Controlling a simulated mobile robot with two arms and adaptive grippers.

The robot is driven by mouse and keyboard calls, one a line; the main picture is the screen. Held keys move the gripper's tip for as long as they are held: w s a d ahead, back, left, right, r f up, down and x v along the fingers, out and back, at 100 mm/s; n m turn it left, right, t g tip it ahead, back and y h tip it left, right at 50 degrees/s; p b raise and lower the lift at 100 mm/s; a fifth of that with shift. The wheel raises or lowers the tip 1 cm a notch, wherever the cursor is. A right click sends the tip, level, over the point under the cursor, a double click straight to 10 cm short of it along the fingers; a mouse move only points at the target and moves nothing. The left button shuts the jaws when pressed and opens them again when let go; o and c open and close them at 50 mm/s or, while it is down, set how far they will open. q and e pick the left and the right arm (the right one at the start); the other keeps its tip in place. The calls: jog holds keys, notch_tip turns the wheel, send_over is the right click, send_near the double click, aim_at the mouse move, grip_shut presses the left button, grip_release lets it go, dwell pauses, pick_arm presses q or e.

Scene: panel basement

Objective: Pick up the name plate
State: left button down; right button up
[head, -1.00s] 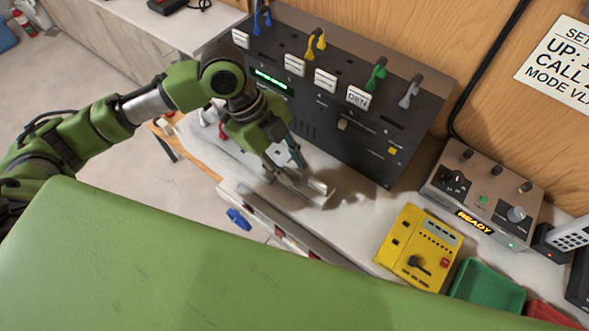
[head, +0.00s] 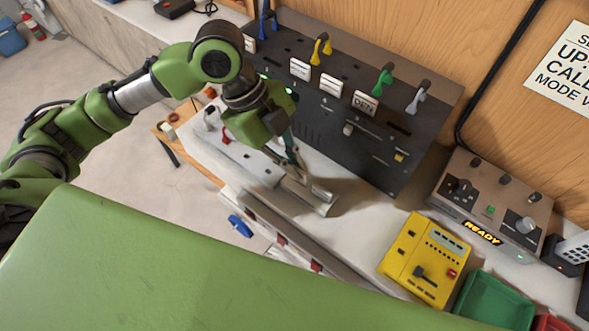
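A small pale plate (head: 322,192) sits at the right end of a light rail-like holder (head: 312,205) on the white bench top, in front of the dark panel. No lettering on it can be read, so I cannot tell whether it is the name plate. My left gripper (head: 295,171) points down just left of this plate, low over the holder. Its wrist and the steep angle hide part of the fingers, so how far apart they are is unclear. White label plates, one reading DEN (head: 366,104), are on the panel. My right gripper is not in view.
The dark panel (head: 345,140) with coloured levers stands behind the gripper. A yellow device (head: 420,260), a grey READY box (head: 490,205) and a green tray (head: 493,303) are on the right. A blue object (head: 240,226) is at the bench's front side.

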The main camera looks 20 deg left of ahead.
pick_arm(q)
jog(key=s+r+b, duration=0.8)
jog(key=s+b, duration=0.1)
jog(key=s, duration=0.4)
jog(key=shift+d+r+b, duration=0.15)
jog(key=shift+r+b, duration=0.15)
jog(key=shift+r, duration=0.1)
